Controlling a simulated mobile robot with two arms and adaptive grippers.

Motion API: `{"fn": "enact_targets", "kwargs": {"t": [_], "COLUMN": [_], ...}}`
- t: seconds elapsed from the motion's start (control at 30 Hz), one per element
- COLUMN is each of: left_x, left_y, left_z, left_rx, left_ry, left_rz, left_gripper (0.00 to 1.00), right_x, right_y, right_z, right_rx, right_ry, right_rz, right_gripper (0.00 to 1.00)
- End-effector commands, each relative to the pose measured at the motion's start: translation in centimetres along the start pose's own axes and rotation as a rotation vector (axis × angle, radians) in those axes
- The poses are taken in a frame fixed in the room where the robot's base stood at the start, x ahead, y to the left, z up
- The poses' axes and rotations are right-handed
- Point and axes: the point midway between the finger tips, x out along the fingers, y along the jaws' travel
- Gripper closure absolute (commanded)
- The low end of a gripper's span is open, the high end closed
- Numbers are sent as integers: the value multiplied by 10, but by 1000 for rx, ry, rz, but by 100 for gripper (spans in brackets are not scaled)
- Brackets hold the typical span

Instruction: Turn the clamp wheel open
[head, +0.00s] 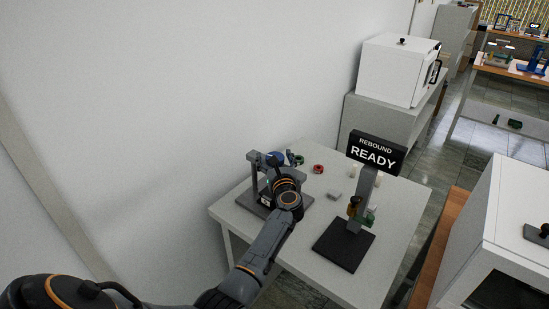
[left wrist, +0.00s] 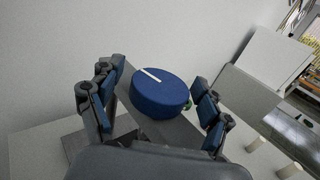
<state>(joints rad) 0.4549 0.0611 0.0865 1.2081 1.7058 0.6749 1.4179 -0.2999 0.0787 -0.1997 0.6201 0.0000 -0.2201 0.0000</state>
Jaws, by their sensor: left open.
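The clamp wheel (left wrist: 160,98) is a round blue knob with a white line on top, in the middle of the left wrist view. It sits on a grey crossbar (left wrist: 180,131). My left gripper (left wrist: 155,100) is open, with one blue-padded finger on each side of the wheel. Gaps show between the pads and the wheel, and I cannot tell the gripper's height relative to it. In the head view my left arm reaches over the grey press frame (head: 256,177) on the table and largely hides the wheel. My right gripper is not in view.
The white table (head: 345,285) also holds a dark-based stand (head: 343,246) with a "REBOUND READY" sign (head: 376,152), a red ring (head: 318,169) and small pale pieces. A wall stands close at the left. A white cabinet (head: 505,230) is at the right.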

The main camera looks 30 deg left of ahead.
Motion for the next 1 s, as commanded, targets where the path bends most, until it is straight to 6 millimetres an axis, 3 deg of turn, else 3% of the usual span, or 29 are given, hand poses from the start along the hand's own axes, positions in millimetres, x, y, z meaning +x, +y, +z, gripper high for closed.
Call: {"fn": "enact_targets", "kwargs": {"t": [0.27,0.7,1.0], "left_x": [-12,-96,-120], "left_y": [-1,0,0], "left_z": [-2,-2,0], "left_rx": [-1,-2,0], "left_ry": [3,5,1], "left_rz": [-3,0,0], "left_gripper": [22,22,22], "right_x": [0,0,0], "right_y": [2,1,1], "right_z": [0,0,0], "right_rx": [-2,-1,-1], "right_ry": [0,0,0], "right_rz": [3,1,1], "right_gripper": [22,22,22]}}
